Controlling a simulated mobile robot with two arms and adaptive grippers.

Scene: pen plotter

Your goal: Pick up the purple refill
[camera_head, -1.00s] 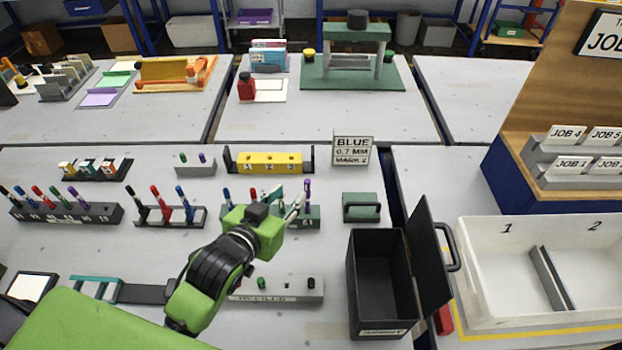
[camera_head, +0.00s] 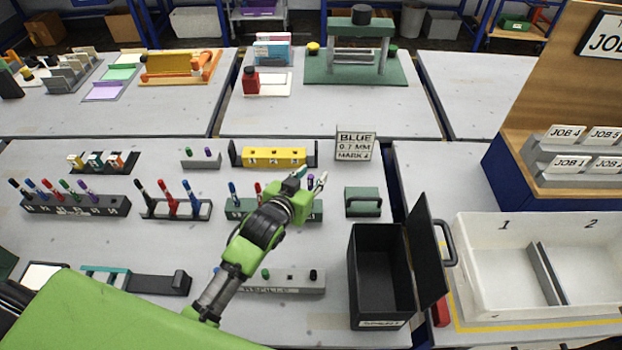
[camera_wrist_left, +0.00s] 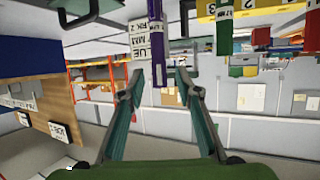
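A slim purple stick (camera_head: 309,183) stands upright at the right end of a green rack (camera_head: 234,214), partly hidden by my left gripper (camera_head: 310,178). I cannot tell whether it is the purple refill. In the left wrist view the purple stick (camera_wrist_left: 158,62) shows between the tips of my open left gripper (camera_wrist_left: 159,78), with gaps on both sides. A small purple peg (camera_head: 208,151) stands in a grey block (camera_head: 201,163) farther back. My right gripper is not in view.
Blue and red pens stand left of the gripper in the same rack. A yellow block (camera_head: 275,157) lies behind it. A labelled refill block (camera_head: 290,283) lies in front.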

